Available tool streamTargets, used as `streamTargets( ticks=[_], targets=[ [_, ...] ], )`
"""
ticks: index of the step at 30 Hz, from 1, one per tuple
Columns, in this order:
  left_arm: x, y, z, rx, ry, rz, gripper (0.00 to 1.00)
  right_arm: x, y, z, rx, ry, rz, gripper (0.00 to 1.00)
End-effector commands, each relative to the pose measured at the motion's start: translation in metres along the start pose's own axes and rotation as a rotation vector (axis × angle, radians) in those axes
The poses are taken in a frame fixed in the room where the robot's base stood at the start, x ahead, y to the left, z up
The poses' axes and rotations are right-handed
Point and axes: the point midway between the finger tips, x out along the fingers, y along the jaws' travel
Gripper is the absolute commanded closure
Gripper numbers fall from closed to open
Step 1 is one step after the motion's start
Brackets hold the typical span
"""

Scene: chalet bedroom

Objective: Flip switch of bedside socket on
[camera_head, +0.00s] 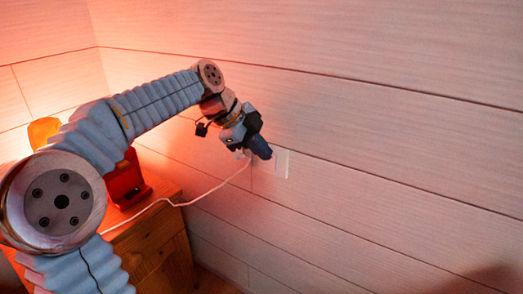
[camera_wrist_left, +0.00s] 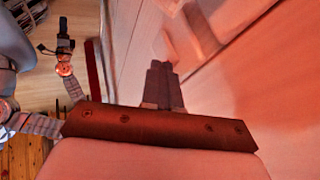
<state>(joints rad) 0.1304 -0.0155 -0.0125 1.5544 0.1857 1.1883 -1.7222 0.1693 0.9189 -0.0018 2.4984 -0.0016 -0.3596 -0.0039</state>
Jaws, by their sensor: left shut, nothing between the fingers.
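The bedside socket is a pale plate (camera_head: 283,164) on the wood-panelled wall, partly hidden behind my left gripper in the head view. My left gripper (camera_head: 265,152) is shut and empty, with its dark fingertips in front of the plate's left part. I cannot tell whether they touch it. In the left wrist view the closed fingers (camera_wrist_left: 163,82) point towards the wall, and a pale raised shape near the top may be the socket. The switch itself cannot be made out. My right arm shows at the left of the wrist view, its dark gripper (camera_wrist_left: 65,38) small and unclear.
A white cable (camera_head: 190,203) runs from the socket area to the wooden nightstand (camera_head: 160,240). A red object (camera_head: 126,182) stands on it, near a glowing orange lamp (camera_head: 42,131) partly behind my arm. The wall right of the socket is clear.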

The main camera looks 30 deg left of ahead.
Motion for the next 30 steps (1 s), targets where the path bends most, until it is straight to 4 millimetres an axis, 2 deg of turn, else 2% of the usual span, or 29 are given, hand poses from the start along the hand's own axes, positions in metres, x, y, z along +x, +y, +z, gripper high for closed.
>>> streamTargets(
  ticks=[11,14,17,24,30],
  targets=[
    [-0.002,-0.001,-0.001,0.000,0.000,0.001,1.00,-0.001,0.000,0.000,0.000,0.001,0.001,0.26],
    [-0.007,-0.001,-0.001,0.000,0.000,-0.001,1.00,-0.002,0.000,-0.001,0.000,0.003,0.002,0.26],
    [-0.021,-0.002,-0.001,0.000,-0.001,-0.002,1.00,-0.004,-0.001,0.000,0.000,0.002,0.001,0.26],
    [-0.077,-0.002,-0.002,0.000,-0.001,-0.003,1.00,-0.012,-0.006,0.001,-0.004,-0.002,-0.002,0.26],
    [-0.117,-0.002,-0.002,0.000,0.000,-0.002,1.00,-0.017,-0.011,0.002,-0.006,-0.006,-0.005,0.26]
  ],
)
